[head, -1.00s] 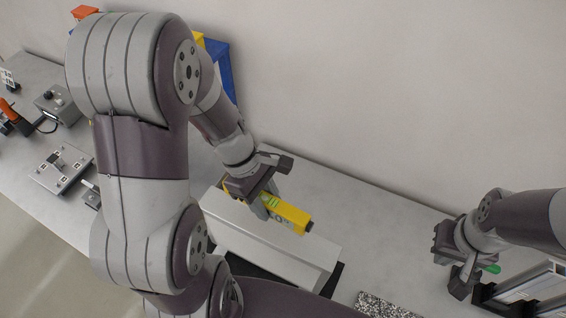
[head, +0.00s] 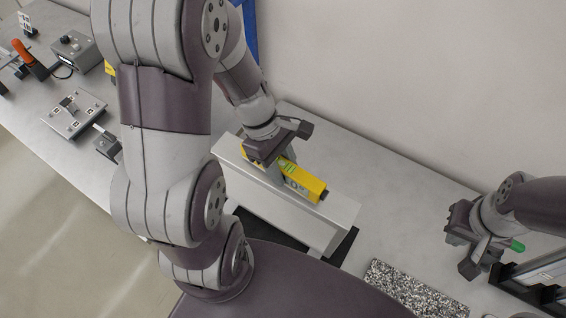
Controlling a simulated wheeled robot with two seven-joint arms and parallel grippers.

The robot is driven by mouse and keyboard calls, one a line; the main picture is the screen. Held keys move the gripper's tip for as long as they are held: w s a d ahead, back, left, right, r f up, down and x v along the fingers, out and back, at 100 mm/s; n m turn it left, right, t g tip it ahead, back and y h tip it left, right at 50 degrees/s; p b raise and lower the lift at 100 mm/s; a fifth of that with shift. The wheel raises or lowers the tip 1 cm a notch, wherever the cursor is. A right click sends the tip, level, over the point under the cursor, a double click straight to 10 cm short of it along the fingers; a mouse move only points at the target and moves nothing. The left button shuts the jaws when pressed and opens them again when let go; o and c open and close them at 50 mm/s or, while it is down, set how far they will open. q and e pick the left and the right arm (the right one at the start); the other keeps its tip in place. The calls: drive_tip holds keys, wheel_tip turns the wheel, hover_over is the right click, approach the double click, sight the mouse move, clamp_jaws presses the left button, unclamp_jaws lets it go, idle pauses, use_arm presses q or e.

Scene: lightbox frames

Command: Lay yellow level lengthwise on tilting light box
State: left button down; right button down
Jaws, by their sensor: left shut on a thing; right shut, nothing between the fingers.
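The yellow level (head: 304,183) is in my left gripper (head: 272,172), which is shut on it. The level lies along the length of the light box, over its top face; whether it touches the top I cannot tell. Its left part is hidden by the gripper. The light box (head: 325,212) is a long pale box standing on a dark base; my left arm hides part of its left side. My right gripper (head: 474,262) is shut and empty at the right, near a small green-tipped item.
A speckled slab (head: 415,288) lies right of the light box. A dark-framed rack (head: 535,285) stands at the far right. A grey plate fixture (head: 74,114) and a control box (head: 77,50) are at the left. A wall runs behind the bench.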

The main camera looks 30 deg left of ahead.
use_arm(q)
drive_tip(key=shift+w+f, duration=0.35)
drive_tip(key=shift+w, duration=0.05)
drive_tip(key=shift+s+f+b, duration=0.1)
drive_tip(key=shift+s+b, duration=0.05)
drive_tip(key=shift+b, duration=0.15)
use_arm(e)
drive_tip(key=shift+w+f, duration=0.3)
drive_tip(key=shift+f, duration=0.1)
use_arm(q)
drive_tip(key=shift+s+f, duration=0.15)
use_arm(e)
drive_tip(key=shift+s, duration=0.15)
use_arm(q)
drive_tip(key=c, duration=0.6)
unclamp_jaws()
